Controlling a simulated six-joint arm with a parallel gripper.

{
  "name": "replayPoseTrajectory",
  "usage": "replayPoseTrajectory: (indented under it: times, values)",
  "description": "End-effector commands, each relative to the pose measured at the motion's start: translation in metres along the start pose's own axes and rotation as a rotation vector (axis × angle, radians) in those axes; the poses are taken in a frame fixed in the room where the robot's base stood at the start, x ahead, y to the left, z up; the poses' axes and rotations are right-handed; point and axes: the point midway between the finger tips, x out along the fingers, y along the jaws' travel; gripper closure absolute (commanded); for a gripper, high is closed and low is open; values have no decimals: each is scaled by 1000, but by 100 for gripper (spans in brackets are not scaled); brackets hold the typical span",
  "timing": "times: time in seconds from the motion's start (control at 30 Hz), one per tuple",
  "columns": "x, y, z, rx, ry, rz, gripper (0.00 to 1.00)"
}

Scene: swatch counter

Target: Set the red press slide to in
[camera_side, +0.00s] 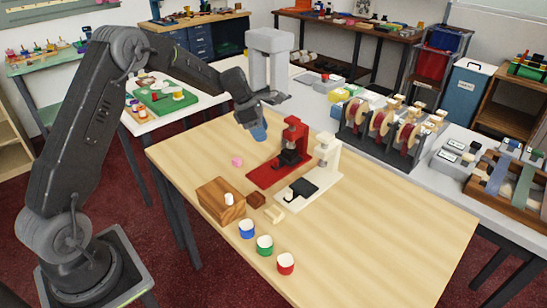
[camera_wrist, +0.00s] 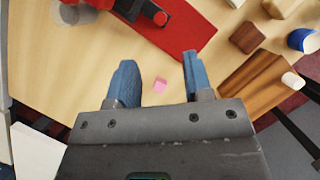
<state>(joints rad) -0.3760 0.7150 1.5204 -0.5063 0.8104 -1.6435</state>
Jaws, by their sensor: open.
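The red press (camera_side: 266,177) stands on the wooden table, with a long red base and an upright column. Its black slide (camera_side: 290,158) sits on the base close to the column; I cannot tell its exact setting. In the wrist view the press's red base (camera_wrist: 185,27) crosses the top, with dark parts at its left. My gripper (camera_side: 262,124) is open and empty, above the table to the left of the press column. In the wrist view its blue fingers (camera_wrist: 160,76) are spread, pointing toward the press and apart from it.
A white press (camera_side: 307,190) stands right beside the red one. A wooden block (camera_side: 218,203) with a white peg, small blocks and three cups (camera_side: 286,267) are nearer the front. The table's right part is clear.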

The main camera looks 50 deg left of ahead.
Motion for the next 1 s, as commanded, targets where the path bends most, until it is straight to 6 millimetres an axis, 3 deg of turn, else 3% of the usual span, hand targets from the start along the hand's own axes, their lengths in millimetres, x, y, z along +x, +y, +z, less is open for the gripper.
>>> replayPoseTrajectory:
  times: [0.3, 0.5, 0.7, 1.0]
  values:
    - [68, -1, -1, -1, 3, -3, 54]
    - [98, 0, 0, 0, 2, -1, 54]
    - [111, 0, 0, -2, 1, 1, 54]
    - [112, 0, 0, -2, 1, 2, 55]
